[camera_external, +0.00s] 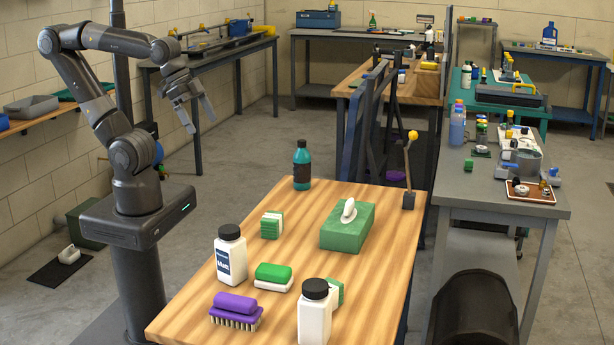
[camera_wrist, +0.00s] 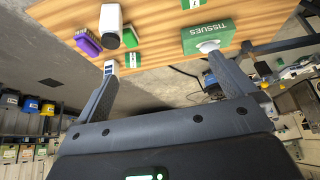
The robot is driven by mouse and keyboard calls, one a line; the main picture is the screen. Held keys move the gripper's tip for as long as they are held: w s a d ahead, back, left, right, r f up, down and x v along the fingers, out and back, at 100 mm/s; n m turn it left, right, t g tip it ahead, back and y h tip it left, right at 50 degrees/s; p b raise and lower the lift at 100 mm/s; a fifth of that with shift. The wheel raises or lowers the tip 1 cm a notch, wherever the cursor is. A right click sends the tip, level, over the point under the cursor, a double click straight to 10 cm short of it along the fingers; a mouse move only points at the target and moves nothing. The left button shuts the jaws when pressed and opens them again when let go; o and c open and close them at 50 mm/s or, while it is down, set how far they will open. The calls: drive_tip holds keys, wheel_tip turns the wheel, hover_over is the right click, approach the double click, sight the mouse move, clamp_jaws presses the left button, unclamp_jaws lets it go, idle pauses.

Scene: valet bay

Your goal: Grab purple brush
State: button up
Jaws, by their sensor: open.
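The purple brush (camera_external: 235,309) lies bristles down near the front left of the wooden table (camera_external: 330,210). In the wrist view the brush (camera_wrist: 88,42) shows near the upper left, next to a white bottle. My gripper (camera_external: 188,113) is open and empty, raised above the floor to the left of the table's far end, well away from the brush. In the wrist view its two fingers (camera_wrist: 165,75) spread apart with nothing between them.
A white bottle with black cap (camera_external: 230,255) stands just behind the brush; another (camera_external: 314,315) stands to its right. A green-and-white sponge (camera_external: 273,277) lies close by. A green tissue box (camera_external: 347,228) and teal bottle (camera_external: 302,166) stand farther back. Bare wood lies between them.

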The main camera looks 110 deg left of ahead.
drive_tip(key=c, duration=0.4)
drive_tip(key=shift+c, duration=0.2)
drive_tip(key=g, duration=0.4)
hover_over(234, 298)
drive_tip(key=s+a, duration=0.1)
drive_tip(key=a, duration=0.1)
wheel_tip(234, 298, down, 22)
drive_tip(key=shift+d+r, duration=0.1)
drive_tip(key=shift+d, duration=0.05)
drive_tip(key=f, duration=0.4)
drive_tip(key=d+f, duration=0.1)
drive_tip(key=f, duration=0.1)
drive_tip(key=shift+w, duration=0.3)
drive_tip(key=shift+w+d+f, duration=0.1)
drive_tip(key=shift+w+f, duration=0.05)
drive_tip(key=shift+f, duration=0.8)
drive_tip(key=shift+w+d+f, duration=0.1)
drive_tip(key=shift+d+f, duration=0.05)
drive_tip(key=shift+f, duration=0.8)
drive_tip(key=shift+w+d+f, duration=0.1)
drive_tip(key=shift+w+f, duration=0.05)
drive_tip(key=shift+f, duration=0.8)
